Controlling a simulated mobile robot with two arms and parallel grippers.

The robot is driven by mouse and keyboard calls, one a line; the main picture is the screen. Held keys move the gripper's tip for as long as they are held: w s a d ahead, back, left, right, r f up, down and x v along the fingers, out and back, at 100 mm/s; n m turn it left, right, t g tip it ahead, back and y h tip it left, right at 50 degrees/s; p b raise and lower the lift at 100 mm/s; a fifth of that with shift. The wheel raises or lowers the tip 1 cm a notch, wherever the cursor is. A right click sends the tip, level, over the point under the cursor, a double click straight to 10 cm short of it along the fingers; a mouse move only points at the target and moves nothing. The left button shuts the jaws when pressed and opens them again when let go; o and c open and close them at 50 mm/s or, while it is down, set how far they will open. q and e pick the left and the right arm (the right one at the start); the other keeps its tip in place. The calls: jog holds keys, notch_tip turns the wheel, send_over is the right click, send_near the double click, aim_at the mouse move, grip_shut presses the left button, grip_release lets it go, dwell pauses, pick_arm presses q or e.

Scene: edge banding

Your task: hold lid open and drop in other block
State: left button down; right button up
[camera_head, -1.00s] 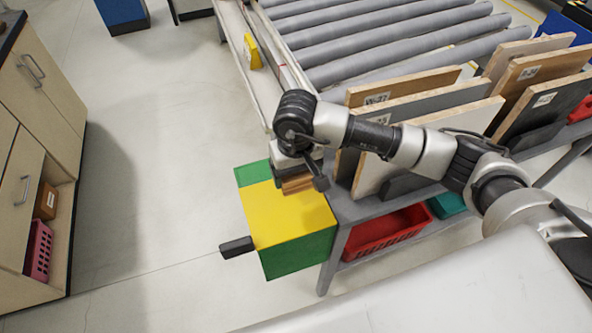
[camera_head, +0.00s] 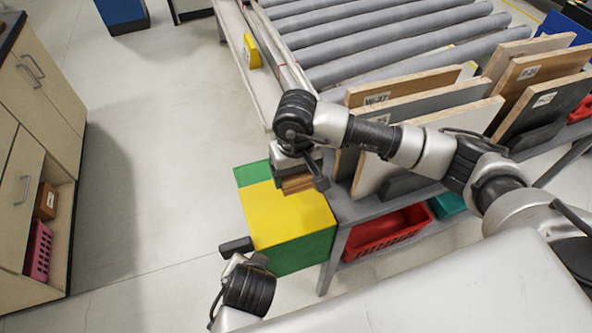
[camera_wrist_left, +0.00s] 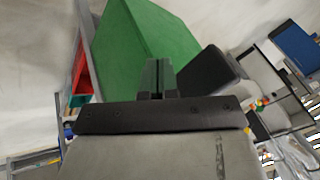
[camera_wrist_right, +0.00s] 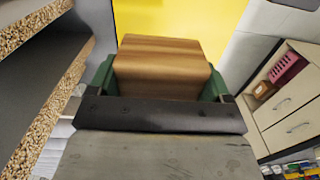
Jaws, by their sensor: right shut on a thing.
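The green box (camera_head: 305,255) stands beside the grey bench, its yellow lid (camera_head: 285,222) lying flat on top. A black handle (camera_head: 236,246) sticks out from its near left corner; it also shows in the left wrist view (camera_wrist_left: 207,72). My right gripper (camera_head: 300,183) is shut on a brown wooden block (camera_wrist_right: 160,65) and holds it over the lid's far part. My left gripper (camera_head: 246,259) is just in front of the handle. In the left wrist view its fingers (camera_wrist_left: 158,76) look closed together and empty, beside the handle, with the green box wall beyond.
The bench with upright boards (camera_head: 425,105) stands close to the box's right. A red basket (camera_head: 385,230) and a teal bin (camera_head: 447,204) sit on its lower shelf. A roller conveyor (camera_head: 390,40) lies behind. Open floor (camera_head: 160,170) separates the box from the cabinet (camera_head: 35,130).

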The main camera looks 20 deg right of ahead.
pick_arm(q)
notch_tip(320, 180, up, 11)
jog(key=s, duration=0.2)
notch_tip(320, 180, down, 10)
jog(key=shift+w+a+n+t, duration=0.25)
jog(key=shift+a+n+t, duration=0.05)
jog(key=shift+a+t, duration=0.1)
dwell(1.9)
jog(key=shift+w, duration=1.4)
jog(key=shift+w, duration=0.1)
jog(key=w, duration=1.4)
jog(key=shift+w+a, duration=0.15)
jog(key=shift+a, duration=0.1)
dwell(0.7)
dwell(0.6)
